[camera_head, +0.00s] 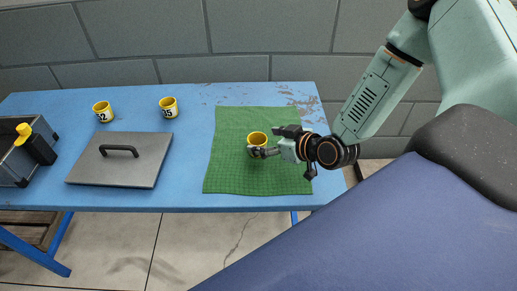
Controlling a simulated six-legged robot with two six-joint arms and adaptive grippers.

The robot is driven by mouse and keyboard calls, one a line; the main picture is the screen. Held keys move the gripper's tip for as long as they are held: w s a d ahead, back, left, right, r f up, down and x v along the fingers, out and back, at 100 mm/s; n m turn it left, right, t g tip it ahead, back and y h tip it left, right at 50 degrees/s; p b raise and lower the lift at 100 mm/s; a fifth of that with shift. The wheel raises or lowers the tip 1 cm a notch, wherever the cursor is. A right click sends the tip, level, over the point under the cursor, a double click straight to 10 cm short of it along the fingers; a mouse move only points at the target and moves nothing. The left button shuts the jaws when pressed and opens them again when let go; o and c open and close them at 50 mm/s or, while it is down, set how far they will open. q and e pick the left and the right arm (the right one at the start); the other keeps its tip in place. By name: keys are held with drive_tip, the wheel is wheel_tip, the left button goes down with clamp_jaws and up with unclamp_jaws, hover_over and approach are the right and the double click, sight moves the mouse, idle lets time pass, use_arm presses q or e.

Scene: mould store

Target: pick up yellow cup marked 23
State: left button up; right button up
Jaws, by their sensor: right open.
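A yellow cup (257,139) stands on the green mat (232,178) on the blue table. Its marking cannot be read here, as the gripper partly covers its front. My right gripper (264,151) reaches in from the right, just at this cup. It is open, with a finger in front of the cup's lower side; I cannot tell whether it touches. Two more yellow cups stand at the back left: one (103,111) with digits that look like 32, one (168,107) with digits ending in 5. My left gripper is not in view.
A grey plate with a black handle (122,160) lies on the blue table (185,195) left of the mat. A dark metal box (12,165) with a yellow-topped black object (38,147) is at the far left. A grey block wall (150,35) stands behind.

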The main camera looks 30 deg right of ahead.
sight(251, 138)
drive_tip(key=shift+w+a+f+b, duration=0.25)
drive_tip(key=shift+w+a+f, duration=0.15)
drive_tip(key=shift+w, duration=0.25)
drive_tip(key=shift+w+a+f+b, duration=0.25)
drive_tip(key=shift+w+a, duration=0.1)
drive_tip(key=shift+w, duration=0.25)
drive_tip(key=shift+w+d+f, duration=0.15)
drive_tip(key=shift+w, duration=0.1)
drive_tip(key=shift+s+d, duration=0.1)
drive_tip(key=shift+a, duration=0.2)
drive_tip(key=shift+c, duration=1.3)
drive_tip(key=shift+d, duration=0.15)
drive_tip(key=c, duration=1)
